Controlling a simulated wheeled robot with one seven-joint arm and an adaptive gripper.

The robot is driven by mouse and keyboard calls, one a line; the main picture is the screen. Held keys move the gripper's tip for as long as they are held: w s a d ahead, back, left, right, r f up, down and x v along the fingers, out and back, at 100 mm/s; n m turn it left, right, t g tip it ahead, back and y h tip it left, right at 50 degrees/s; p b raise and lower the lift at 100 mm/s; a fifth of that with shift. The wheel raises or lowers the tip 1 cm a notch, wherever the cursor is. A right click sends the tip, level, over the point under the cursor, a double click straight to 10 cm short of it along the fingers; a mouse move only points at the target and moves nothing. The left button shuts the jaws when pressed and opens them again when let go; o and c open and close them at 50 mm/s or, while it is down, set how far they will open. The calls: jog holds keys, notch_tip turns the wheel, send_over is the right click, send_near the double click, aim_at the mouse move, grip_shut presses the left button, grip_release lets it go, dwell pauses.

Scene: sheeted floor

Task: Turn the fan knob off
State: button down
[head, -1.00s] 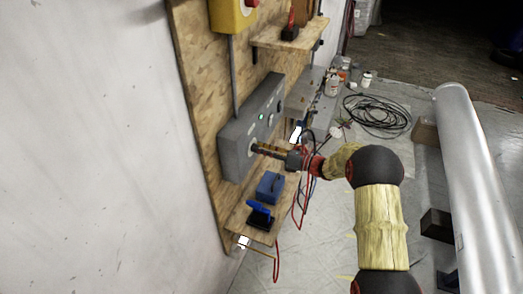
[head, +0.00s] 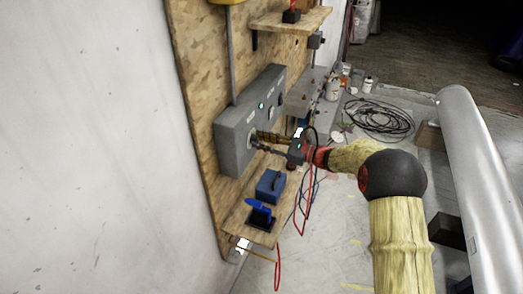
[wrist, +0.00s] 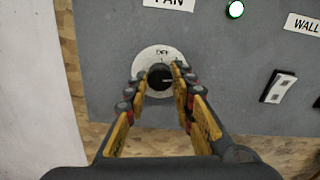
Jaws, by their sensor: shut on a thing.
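The fan knob (wrist: 160,77) is a dark round knob on a white disc marked "OFF" at its top, under a label reading "FAN". It sits on a grey control box (head: 236,130) mounted on a wooden board. My gripper (wrist: 160,72) has one yellow-and-black finger on each side of the knob, and its tips are shut on it. In the head view my gripper (head: 255,138) reaches the box's near lower end. The knob is mostly hidden there by the fingers, and its pointer is hard to read.
A green light (wrist: 235,9) and a rocker switch (wrist: 277,87) sit right of the knob. A lower shelf (head: 236,222) holds a blue box (head: 270,186) and a blue-handled tool (head: 261,212). Black cable (head: 380,118) lies on the floor, and a silver pipe (head: 470,190) runs at right.

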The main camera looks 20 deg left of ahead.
jog(key=n+b, duration=0.2)
jog(key=b, duration=0.1)
jog(key=n+b, duration=0.2)
jog(key=b, duration=0.1)
jog(key=shift+f+n, duration=0.3)
jog(key=shift+f, duration=0.05)
jog(key=n+b, duration=0.3)
jog(key=b, duration=0.2)
jog(key=shift+n+b, duration=0.3)
jog(key=shift+n, duration=0.1)
jog(key=n+b, duration=0.5)
jog(key=b, duration=0.2)
jog(key=shift+b, duration=0.3)
jog(key=n+b, duration=0.2)
jog(key=b, duration=0.1)
jog(key=shift+r, duration=0.1)
jog(key=shift+r+n, duration=0.1)
jog(key=shift+n, duration=0.3)
jog(key=c, duration=1.5)
grip_release()
